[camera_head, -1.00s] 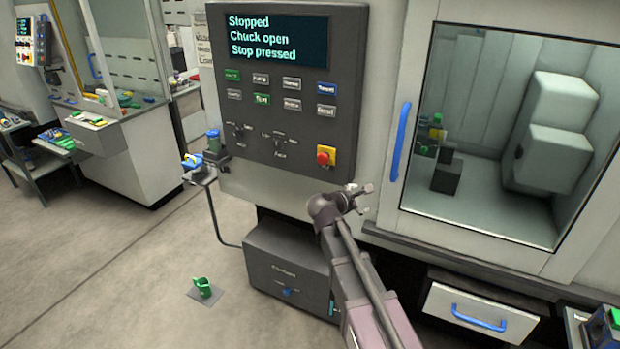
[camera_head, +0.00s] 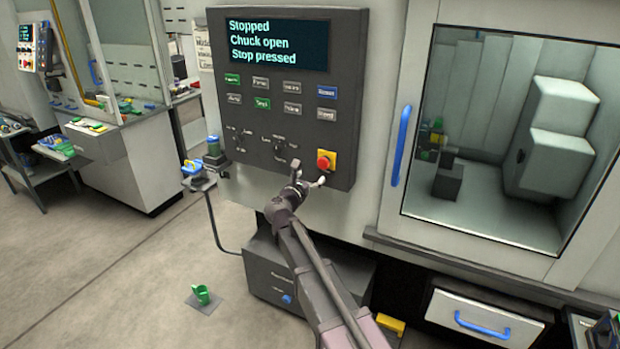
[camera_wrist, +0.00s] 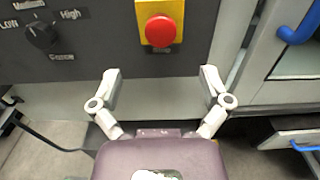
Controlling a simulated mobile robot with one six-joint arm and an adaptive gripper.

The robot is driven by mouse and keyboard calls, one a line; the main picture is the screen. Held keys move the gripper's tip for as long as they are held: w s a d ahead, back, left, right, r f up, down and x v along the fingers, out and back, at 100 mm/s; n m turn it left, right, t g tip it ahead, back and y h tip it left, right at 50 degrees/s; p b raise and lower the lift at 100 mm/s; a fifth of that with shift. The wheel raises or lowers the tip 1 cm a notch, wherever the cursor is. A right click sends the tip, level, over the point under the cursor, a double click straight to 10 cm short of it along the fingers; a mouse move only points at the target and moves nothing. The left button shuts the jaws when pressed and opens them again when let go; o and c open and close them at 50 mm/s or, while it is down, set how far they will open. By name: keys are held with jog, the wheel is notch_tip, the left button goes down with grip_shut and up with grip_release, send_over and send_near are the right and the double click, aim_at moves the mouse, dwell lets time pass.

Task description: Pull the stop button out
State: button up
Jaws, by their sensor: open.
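The stop button is a red round knob (camera_head: 324,162) on a yellow plate at the lower right of the dark control panel (camera_head: 345,100). In the wrist view the red stop button (camera_wrist: 160,31) is at the top centre, ahead of my gripper. My gripper (camera_head: 308,172) is just below and left of the button in the head view. In the wrist view its two fingers (camera_wrist: 160,75) are spread wide with nothing between them. The fingers are apart from the button. The screen (camera_head: 277,44) reads "Stopped, Chuck open, Stop pressed".
A dark knob (camera_wrist: 41,35) marked Low, High and Force is left of the button. Right of the panel is a door with a blue handle (camera_head: 401,145). Below are a drawer (camera_head: 482,318) and a dark cabinet (camera_head: 262,272). A green object (camera_head: 202,295) lies on the floor.

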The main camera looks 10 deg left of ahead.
aim_at(322, 165)
jog(key=shift+w, duration=0.2)
jog(key=shift+x, duration=4.3)
jog(key=c, duration=1.1)
jog(key=shift+s, duration=0.35)
jog(key=o, duration=1.1)
jog(key=shift+s, duration=0.1)
